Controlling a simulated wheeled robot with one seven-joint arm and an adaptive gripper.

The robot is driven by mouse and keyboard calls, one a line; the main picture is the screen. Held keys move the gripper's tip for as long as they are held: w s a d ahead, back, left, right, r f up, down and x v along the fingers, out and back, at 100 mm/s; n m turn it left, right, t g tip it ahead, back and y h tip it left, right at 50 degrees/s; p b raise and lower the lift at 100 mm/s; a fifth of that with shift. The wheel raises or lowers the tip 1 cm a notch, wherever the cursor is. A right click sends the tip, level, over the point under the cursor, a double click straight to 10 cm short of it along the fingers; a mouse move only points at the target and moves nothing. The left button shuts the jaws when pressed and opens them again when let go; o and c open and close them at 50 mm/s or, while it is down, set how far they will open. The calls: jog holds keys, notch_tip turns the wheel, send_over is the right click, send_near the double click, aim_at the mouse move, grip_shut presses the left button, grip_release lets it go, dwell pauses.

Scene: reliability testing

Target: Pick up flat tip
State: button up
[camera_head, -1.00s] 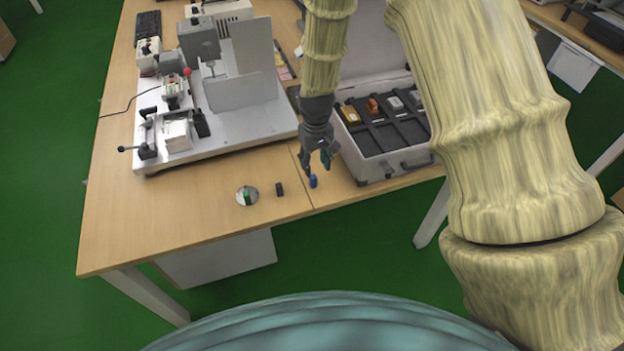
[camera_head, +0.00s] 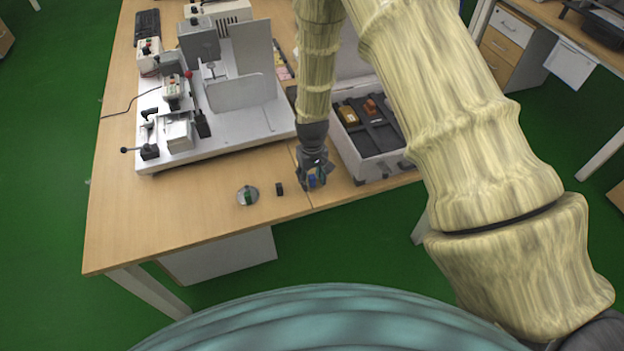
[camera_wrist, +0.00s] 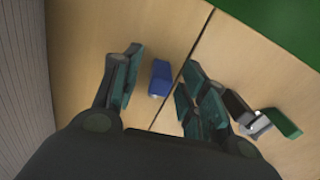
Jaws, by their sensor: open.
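A small blue block (camera_head: 312,181) stands on the wooden table near its front edge. In the wrist view the blue block (camera_wrist: 160,78) sits between the two fingers of my gripper (camera_wrist: 158,88), with a gap on both sides. In the head view my gripper (camera_head: 312,178) is open and down around the block, partly hiding it. A small black block (camera_head: 280,189) is just to the left. I cannot tell by shape which one is the flat tip.
A grey-white case (camera_head: 372,167) with dark compartments and orange and red pieces stands close right of my gripper. A white fixture board (camera_head: 215,150) with machines and clear panels is at the back left. The table's front left (camera_head: 150,225) is bare.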

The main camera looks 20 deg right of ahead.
jog(key=shift+f, duration=0.15)
jog(key=shift+c, duration=0.4)
grip_shut()
jog(key=shift+r, duration=0.2)
